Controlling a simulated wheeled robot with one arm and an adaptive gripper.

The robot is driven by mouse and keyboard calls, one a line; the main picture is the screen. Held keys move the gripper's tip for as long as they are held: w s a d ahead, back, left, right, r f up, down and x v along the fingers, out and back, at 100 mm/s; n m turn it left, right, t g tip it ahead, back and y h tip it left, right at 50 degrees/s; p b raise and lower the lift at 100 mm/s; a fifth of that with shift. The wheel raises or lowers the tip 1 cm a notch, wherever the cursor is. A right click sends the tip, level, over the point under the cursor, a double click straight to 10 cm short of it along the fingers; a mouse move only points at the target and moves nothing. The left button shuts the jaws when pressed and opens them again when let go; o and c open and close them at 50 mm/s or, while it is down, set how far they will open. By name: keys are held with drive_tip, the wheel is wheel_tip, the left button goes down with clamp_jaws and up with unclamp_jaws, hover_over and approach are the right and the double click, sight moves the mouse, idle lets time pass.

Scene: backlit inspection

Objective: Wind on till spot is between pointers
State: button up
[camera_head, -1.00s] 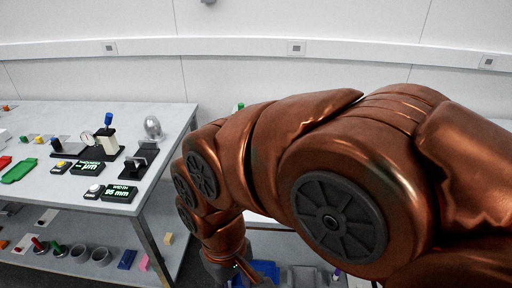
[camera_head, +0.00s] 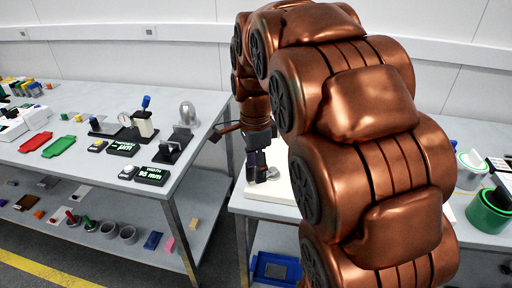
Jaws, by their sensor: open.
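My gripper (camera_head: 260,172) is small in the head view and points down over a cream-coloured board or block (camera_head: 275,190) on the right-hand bench. It is open. A small grey rounded part (camera_head: 271,173) shows right at the fingers, and I cannot tell whether they touch it. No spot and no pointers can be made out at this size. My copper arm hides much of the area to the right of the gripper.
The left bench (camera_head: 190,150) carries gauges, black display boxes (camera_head: 152,176), and red and green trays (camera_head: 60,146). A gap separates it from the right bench (camera_head: 240,205). A green cylinder (camera_head: 489,212) stands right of my arm. A blue tray (camera_head: 275,270) lies below.

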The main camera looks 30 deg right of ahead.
drive_tip(key=w+d+m, duration=0.4)
drive_tip(key=w+m, duration=0.2)
drive_tip(key=w, duration=0.1)
wheel_tip(320, 180, down, 8)
drive_tip(key=b, duration=0.3)
drive_tip(key=shift+w+f, duration=0.1)
drive_tip(key=shift+w, duration=0.05)
clamp_jaws()
idle(0.4)
